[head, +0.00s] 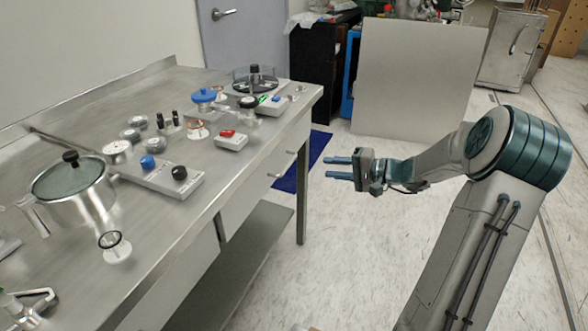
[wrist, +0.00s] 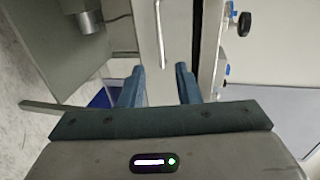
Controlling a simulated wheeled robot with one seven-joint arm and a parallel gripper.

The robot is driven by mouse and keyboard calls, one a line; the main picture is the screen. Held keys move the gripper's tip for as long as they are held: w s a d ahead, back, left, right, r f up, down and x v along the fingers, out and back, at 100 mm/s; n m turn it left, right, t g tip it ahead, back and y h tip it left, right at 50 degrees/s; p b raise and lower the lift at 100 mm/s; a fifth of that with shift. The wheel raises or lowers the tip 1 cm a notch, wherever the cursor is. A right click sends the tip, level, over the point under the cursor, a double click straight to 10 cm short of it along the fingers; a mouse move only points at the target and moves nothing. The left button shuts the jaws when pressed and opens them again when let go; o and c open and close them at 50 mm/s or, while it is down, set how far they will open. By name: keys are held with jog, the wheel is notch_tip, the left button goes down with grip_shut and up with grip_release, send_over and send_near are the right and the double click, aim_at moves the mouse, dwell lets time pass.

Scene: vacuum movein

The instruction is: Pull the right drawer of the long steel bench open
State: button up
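The long steel bench (head: 140,95) runs along the left side of the head view. Its right drawer (head: 246,190) sits under the top near the far end, its front looking flush with the bench. A slim bar handle (head: 275,175) stands on that front, and it also shows in the wrist view (wrist: 160,38). My gripper (head: 333,168) is open and empty, to the right of the drawer front and apart from it. In the wrist view, my two fingers (wrist: 160,82) point at the drawer front, with the handle ahead, roughly between their lines. Nothing touches the handle.
The bench top carries a lidded pot (head: 75,185), a red-buttoned box (head: 231,140), a box with blue and black knobs (head: 160,175) and several small items. A bench leg (head: 302,200) and blue mat (head: 300,165) are near the drawer. A grey panel (head: 415,85) stands behind my arm. The floor beside the bench is clear.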

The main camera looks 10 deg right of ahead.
jog(key=b+x, duration=0.1)
jog(key=x, duration=1.1)
grip_shut()
